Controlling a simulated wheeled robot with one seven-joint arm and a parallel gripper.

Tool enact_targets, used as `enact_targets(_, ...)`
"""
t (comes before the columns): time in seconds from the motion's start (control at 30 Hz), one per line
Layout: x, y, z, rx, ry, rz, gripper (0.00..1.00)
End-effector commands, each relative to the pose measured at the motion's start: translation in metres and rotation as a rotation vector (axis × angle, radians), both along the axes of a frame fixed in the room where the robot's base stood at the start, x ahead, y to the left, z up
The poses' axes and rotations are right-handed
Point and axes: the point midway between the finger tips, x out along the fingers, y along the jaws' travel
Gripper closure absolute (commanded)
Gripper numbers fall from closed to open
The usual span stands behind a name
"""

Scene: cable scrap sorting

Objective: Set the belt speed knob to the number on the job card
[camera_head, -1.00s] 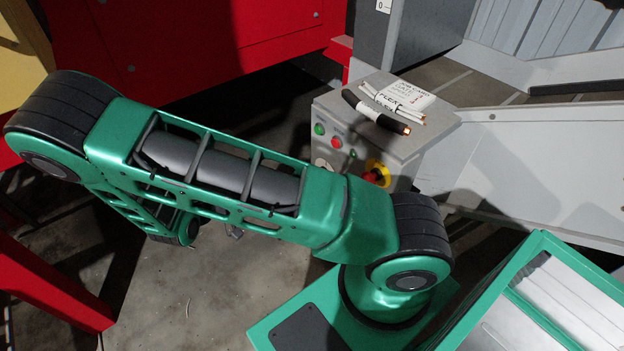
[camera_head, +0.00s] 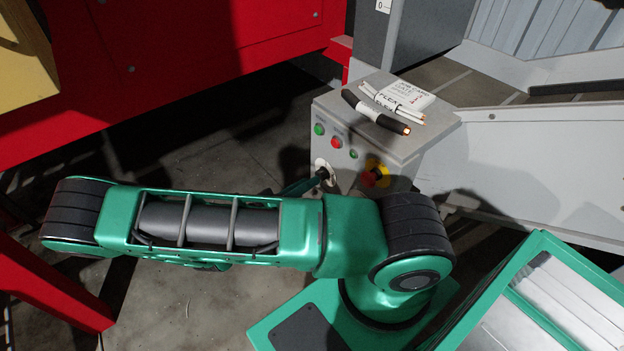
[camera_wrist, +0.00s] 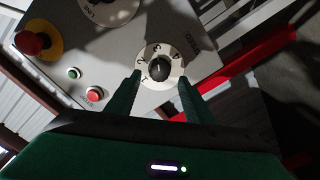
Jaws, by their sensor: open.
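The belt speed knob (camera_wrist: 159,69) is a black knob on a round white dial (camera_wrist: 148,82) with numbers around it, on the front of a grey control box. In the wrist view my gripper (camera_wrist: 160,82) is open, with one green finger on each side of the dial and the knob between their tips; I cannot tell whether they touch it. In the head view the knob (camera_head: 323,173) is small, with my gripper's green end beside it. The job card (camera_head: 403,94) lies on top of the box (camera_head: 437,133); its number is too small to read.
A red emergency stop on yellow (camera_head: 375,174) sits right of the dial. Green (camera_head: 319,129) and red (camera_head: 336,142) buttons sit above it. Cable pieces (camera_head: 372,112) lie beside the card. A red machine (camera_head: 200,60) stands at the left, a grey chute wall (camera_head: 540,160) at the right.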

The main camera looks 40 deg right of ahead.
Motion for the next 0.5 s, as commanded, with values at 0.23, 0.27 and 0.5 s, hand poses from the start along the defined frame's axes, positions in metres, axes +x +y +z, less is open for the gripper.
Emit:
enact_targets(0.23,0.001,-0.03,0.0,0.0,0.001,-0.001,0.53)
enact_targets(0.27,0.001,-0.031,0.0,0.001,0.001,-0.001,0.53)
enact_targets(0.5,0.001,-0.037,0.0,0.001,0.0,0.0,0.53)
